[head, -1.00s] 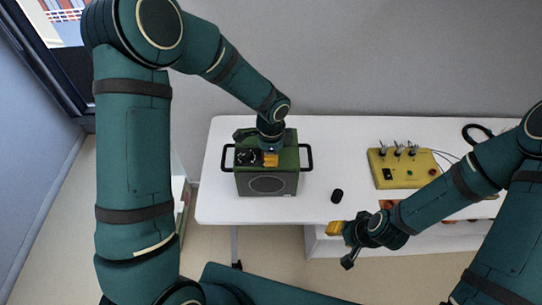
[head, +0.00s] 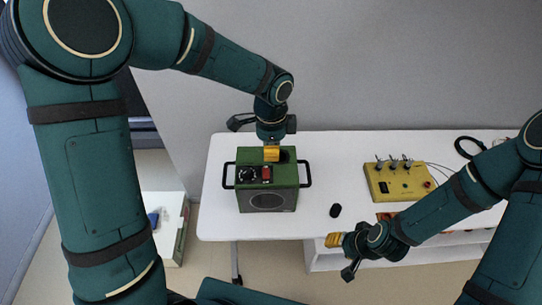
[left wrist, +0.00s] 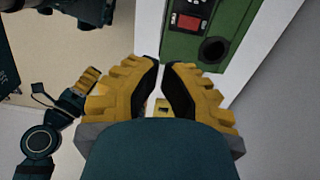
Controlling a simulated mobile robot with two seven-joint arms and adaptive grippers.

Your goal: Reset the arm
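My left gripper (head: 271,154) hangs just above the back part of the green speaker box (head: 267,202), fingers pointing down. In the left wrist view its yellow fingertips (left wrist: 161,62) nearly meet, with a thin gap and nothing held. The speaker's top, with a red switch and a dark round hole, shows there beyond the fingers (left wrist: 235,20). The speaker stands upright on the white table, with black handles at both sides. My right gripper (head: 333,240) is past the table's front edge, pointing left. Its yellow fingers look like one block, so its opening is unclear.
A yellow control box (head: 405,187) with several toggle switches and wires stands on the table's right. A small black cylinder (head: 335,210) lies between it and the speaker. A black cable loop (head: 466,146) lies at the back right. A white low unit (head: 172,225) stands left of the table.

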